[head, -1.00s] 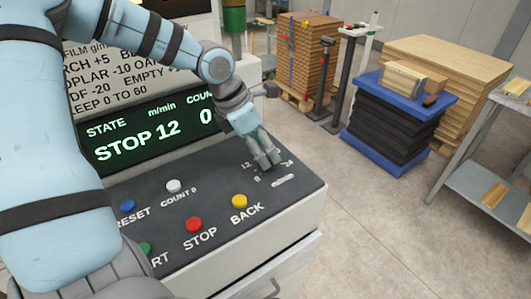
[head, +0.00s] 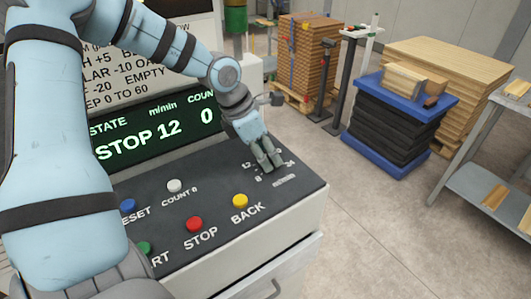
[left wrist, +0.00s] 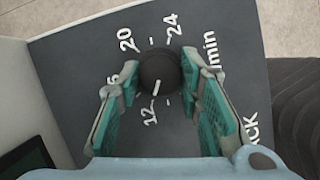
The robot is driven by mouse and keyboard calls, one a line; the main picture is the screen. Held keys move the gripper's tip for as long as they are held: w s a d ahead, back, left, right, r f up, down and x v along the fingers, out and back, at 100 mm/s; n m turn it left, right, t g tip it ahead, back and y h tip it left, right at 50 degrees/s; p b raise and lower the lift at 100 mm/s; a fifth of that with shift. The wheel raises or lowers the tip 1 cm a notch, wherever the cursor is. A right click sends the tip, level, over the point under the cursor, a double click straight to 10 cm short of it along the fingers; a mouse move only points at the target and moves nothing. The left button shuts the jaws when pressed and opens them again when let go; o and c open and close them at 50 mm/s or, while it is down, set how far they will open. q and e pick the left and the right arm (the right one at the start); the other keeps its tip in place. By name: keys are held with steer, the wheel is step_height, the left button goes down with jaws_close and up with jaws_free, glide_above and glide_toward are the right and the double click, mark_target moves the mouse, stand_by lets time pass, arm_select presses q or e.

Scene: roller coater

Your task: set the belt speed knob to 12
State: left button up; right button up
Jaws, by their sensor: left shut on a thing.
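The belt speed knob (left wrist: 160,72) is a dark round knob in the left wrist view, with a white pointer line directed at the printed 12. In the head view it is hidden by my left gripper (head: 269,163). That gripper points down at the right end of the sloping panel (head: 225,225). In the left wrist view its two teal-padded fingers (left wrist: 159,68) stand on either side of the knob, shut on it. The green display (head: 150,135) reads STOP, 12 m/min and count 0. My right gripper is not in view.
On the same panel are a yellow BACK button (head: 240,201), a red STOP button (head: 195,224) and a white count button (head: 174,186). A blue-topped lift table (head: 400,90) and a grey shelf (head: 485,150) stand to the right, with clear floor between.

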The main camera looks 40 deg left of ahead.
arm_select(q)
steer(key=o, duration=1.1)
steer(key=v, duration=1.2)
steer(key=shift+w, duration=0.15)
